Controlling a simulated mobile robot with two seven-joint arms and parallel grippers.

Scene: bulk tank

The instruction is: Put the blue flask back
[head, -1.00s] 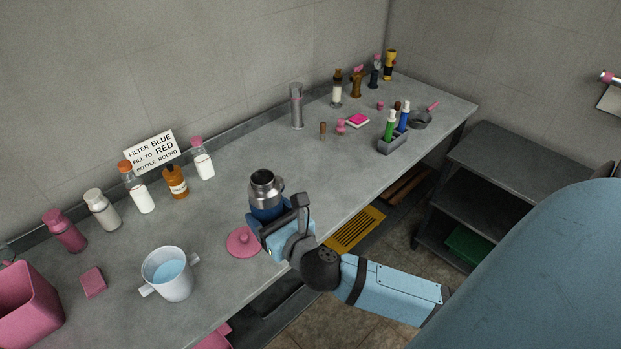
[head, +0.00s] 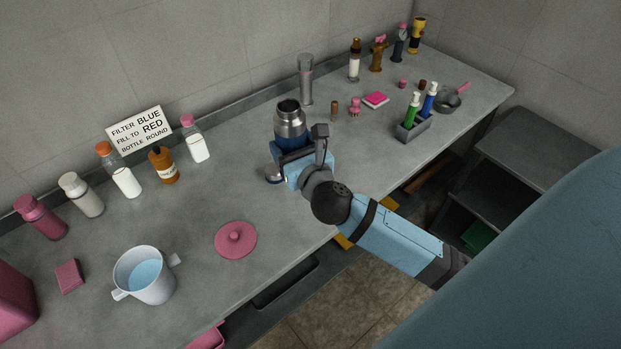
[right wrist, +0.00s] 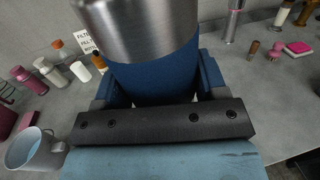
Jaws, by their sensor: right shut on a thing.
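The blue flask has a steel upper part and an open dark mouth, with a blue lower body (head: 291,140). It also fills the upper middle of the right wrist view (right wrist: 150,80). My right gripper (head: 290,160) is shut on the flask's blue body and holds it upright over the steel counter (head: 210,200). I cannot tell whether its base touches the counter. A small shiny round thing (head: 273,175) shows just below and left of the gripper. My left gripper is not in view.
A pot of bluish liquid (head: 146,275) and a pink lid (head: 236,239) stand front left. Several bottles line the wall beside a sign (head: 141,130). A steel cylinder (head: 306,80) stands behind the flask. A grey caddy (head: 412,128) holds markers at right. Clear counter lies between.

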